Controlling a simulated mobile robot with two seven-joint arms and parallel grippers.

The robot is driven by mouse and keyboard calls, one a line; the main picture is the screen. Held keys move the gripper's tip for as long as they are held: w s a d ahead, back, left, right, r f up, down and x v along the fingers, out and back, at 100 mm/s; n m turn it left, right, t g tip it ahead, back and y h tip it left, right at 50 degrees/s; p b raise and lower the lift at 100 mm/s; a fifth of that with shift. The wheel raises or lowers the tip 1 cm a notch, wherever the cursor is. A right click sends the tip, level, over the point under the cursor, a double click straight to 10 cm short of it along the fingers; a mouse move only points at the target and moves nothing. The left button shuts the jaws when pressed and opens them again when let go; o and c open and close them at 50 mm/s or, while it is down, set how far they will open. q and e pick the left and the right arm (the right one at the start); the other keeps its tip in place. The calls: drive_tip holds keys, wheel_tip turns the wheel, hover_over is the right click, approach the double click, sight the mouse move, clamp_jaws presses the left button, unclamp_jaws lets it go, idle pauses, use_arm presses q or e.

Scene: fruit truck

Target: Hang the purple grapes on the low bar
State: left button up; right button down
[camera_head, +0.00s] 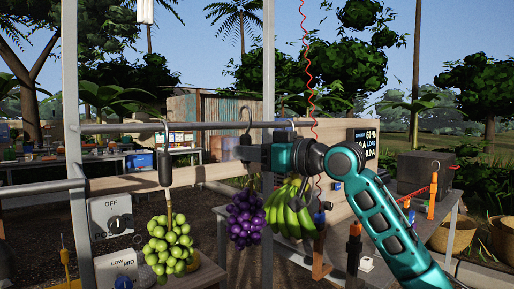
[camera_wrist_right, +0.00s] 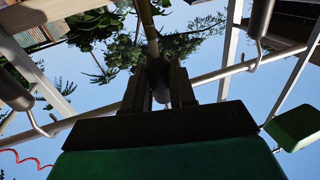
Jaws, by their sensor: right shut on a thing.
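The purple grapes (camera_head: 245,217) hang at the centre of the head view, between the green grapes (camera_head: 167,246) and the bananas (camera_head: 289,210). My right gripper (camera_head: 250,153) is shut on the dark hanger block (camera_head: 244,140) above the purple grapes. The hanger's hook (camera_head: 246,112) rises to the grey bar (camera_head: 215,125); I cannot tell whether it rests on it. In the right wrist view my gripper fingers (camera_wrist_right: 160,90) close around a dark grey piece (camera_wrist_right: 158,72), and the bar (camera_wrist_right: 215,75) crosses behind. My left gripper is not in view.
An upright post (camera_head: 268,60) stands just beside the purple grapes' hook. Another post (camera_head: 72,80) and a lower pipe (camera_head: 40,188) stand at left. A control box (camera_head: 112,220) is at lower left. A workbench (camera_head: 455,215) with tools is at right.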

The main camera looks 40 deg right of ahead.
drive_tip(key=shift+w+r, duration=0.2)
drive_tip(key=shift+w, duration=0.35)
drive_tip(key=shift+w+p, duration=0.5)
drive_tip(key=shift+w, duration=0.1)
drive_tip(key=shift+w+a, duration=0.1)
drive_tip(key=shift+w, duration=0.45)
use_arm(q)
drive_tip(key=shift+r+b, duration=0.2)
drive_tip(key=shift+b, duration=0.35)
use_arm(e)
drive_tip(key=f, duration=0.3)
drive_tip(key=shift+w, duration=0.3)
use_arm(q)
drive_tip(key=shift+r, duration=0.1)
